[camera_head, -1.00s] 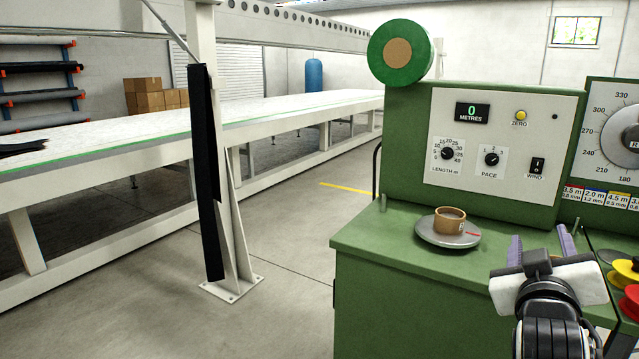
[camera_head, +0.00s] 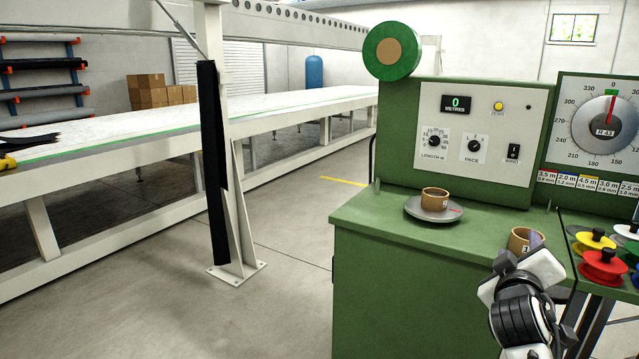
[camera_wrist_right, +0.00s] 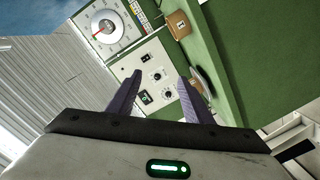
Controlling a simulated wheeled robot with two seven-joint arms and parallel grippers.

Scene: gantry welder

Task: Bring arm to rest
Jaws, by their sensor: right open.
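My right gripper (camera_head: 520,246) is at the lower right in the head view, in front of the green machine (camera_head: 350,240). In the right wrist view its two purple fingers (camera_wrist_right: 158,100) stand apart with nothing between them. A brown ring-shaped cup (camera_head: 525,240) stands on the machine top just behind the gripper, partly hidden by it. It also shows in the right wrist view (camera_wrist_right: 179,24). I cannot tell from the head view how wide the gap to it is. My left gripper is not in view.
Another brown cup (camera_head: 434,199) sits on a grey round plate (camera_head: 418,211) on the machine. White, yellow and red spools (camera_head: 604,266) stand at the right. A white post (camera_head: 237,215) and a long table (camera_head: 110,130) are at the left. The floor between is clear.

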